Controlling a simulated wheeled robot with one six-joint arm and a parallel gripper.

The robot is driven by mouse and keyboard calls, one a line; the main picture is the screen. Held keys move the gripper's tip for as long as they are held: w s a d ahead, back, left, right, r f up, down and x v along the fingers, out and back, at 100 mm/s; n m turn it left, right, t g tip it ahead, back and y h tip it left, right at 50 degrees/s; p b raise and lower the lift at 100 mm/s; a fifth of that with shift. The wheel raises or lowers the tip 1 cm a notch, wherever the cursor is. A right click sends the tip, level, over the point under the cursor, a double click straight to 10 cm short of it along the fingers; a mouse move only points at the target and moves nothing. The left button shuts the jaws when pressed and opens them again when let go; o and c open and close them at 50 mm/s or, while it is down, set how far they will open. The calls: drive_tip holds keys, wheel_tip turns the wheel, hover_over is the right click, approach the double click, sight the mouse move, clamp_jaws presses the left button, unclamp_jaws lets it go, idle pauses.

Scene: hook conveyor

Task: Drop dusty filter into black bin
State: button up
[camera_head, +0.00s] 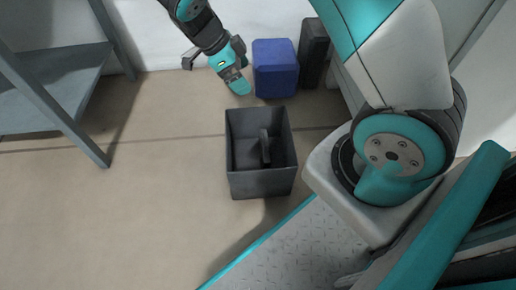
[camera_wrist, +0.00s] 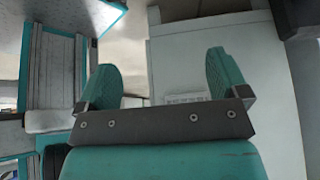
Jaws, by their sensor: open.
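The black bin (camera_head: 262,185) is a dark grey, open-topped box on the floor in the middle of the head view. A dark slab-like piece (camera_head: 264,148) stands inside it; it may be the dusty filter, but I cannot tell for sure. My gripper (camera_head: 239,86) is above and behind the bin, near its far left corner in the picture. In the wrist view my gripper (camera_wrist: 165,78) has its two teal fingers wide apart with nothing between them. No filter shows in the wrist view.
A blue bin (camera_head: 275,68) stands by the wall behind the black bin. A dark upright object (camera_head: 314,52) is just right of it. A grey metal table (camera_head: 50,88) is at the left. The floor left of the black bin is clear.

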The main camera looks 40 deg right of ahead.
drive_tip(key=p+v, duration=0.2)
drive_tip(key=v, duration=0.4)
drive_tip(key=shift+r, duration=0.1)
drive_tip(key=s+a+r+n+t+y+p, duration=0.1)
drive_tip(key=s+a+r+n+y+p, duration=0.2)
drive_tip(key=s+r+n, duration=0.6)
drive_tip(key=s+a+r+n+t+y, duration=0.1)
drive_tip(key=s+a+r+n+y, duration=0.35)
drive_tip(key=n, duration=0.75)
drive_tip(key=s+a+r+n+t+y+p, duration=0.1)
drive_tip(key=s+a+r+n+y+p, duration=0.1)
drive_tip(key=s+a+r+n, duration=0.7)
drive_tip(key=w+d+r+n+p, duration=0.1)
drive_tip(key=d+r+p, duration=0.2)
drive_tip(key=r+p, duration=3.2)
drive_tip(key=p, duration=0.2)
drive_tip(key=shift+d+n+p, duration=0.2)
drive_tip(key=shift+n+p, duration=0.1)
drive_tip(key=shift+n, duration=0.1)
drive_tip(key=shift+w+r, duration=0.1)
drive_tip(key=shift+c, duration=0.4)
